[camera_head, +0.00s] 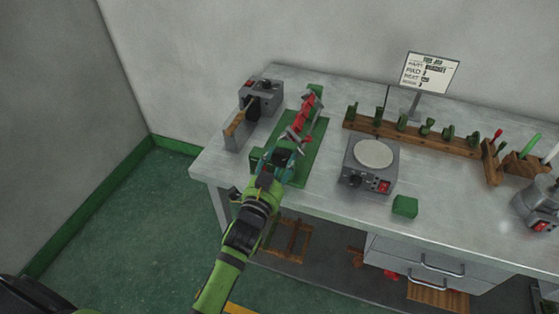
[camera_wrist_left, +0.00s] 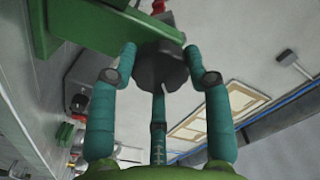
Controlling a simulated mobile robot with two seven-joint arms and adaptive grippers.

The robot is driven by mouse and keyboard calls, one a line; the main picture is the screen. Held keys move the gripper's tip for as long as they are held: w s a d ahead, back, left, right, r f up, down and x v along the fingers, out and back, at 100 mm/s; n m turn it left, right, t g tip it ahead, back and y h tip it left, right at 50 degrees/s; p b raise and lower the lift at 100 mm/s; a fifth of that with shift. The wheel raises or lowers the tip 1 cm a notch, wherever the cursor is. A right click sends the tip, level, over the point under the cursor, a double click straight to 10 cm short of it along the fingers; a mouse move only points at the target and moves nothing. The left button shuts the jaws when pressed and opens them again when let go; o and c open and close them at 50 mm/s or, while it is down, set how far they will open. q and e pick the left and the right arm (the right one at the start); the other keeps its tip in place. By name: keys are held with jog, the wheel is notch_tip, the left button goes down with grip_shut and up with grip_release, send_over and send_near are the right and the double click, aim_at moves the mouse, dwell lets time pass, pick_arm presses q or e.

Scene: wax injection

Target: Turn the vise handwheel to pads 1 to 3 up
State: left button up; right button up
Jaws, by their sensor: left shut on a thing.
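The vise stands on a green base (camera_head: 313,143) at the left part of the bench, with a red part (camera_head: 303,118) on top. My left gripper (camera_head: 283,156) is at the near end of the vise, its arm reaching in from below. In the left wrist view, its teal fingers (camera_wrist_left: 160,75) are shut around the dark lobed handwheel (camera_wrist_left: 160,62), which sits at the end of the green vise body (camera_wrist_left: 95,25). The fingers hide part of the wheel's rim. I cannot read any pad numbers. My right gripper is in neither view.
A grey machine (camera_head: 261,96) stands left of the vise. A hot plate (camera_head: 370,165) and a small green block (camera_head: 405,206) are to the right. A wooden rack (camera_head: 410,132) with green pieces and a sign (camera_head: 430,72) are behind. Bare bench lies around the green block.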

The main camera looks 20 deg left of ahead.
pick_arm(q)
jog(key=shift+f+n+p, duration=0.15)
jog(key=shift+n+p, duration=0.75)
jog(key=shift+n, duration=1.7)
jog(key=shift+f+n+p, duration=0.2)
jog(key=shift+n+p, duration=0.35)
jog(key=shift+n, duration=1.15)
jog(key=shift+s+d+f+n, duration=0.1)
jog(key=shift+n, duration=0.3)
jog(key=o, duration=1.2)
jog(key=shift+c, duration=0.2)
jog(key=shift+r, duration=0.2)
jog(key=s, duration=1.1)
jog(key=shift+s+a, duration=0.25)
jog(key=shift+s, duration=0.15)
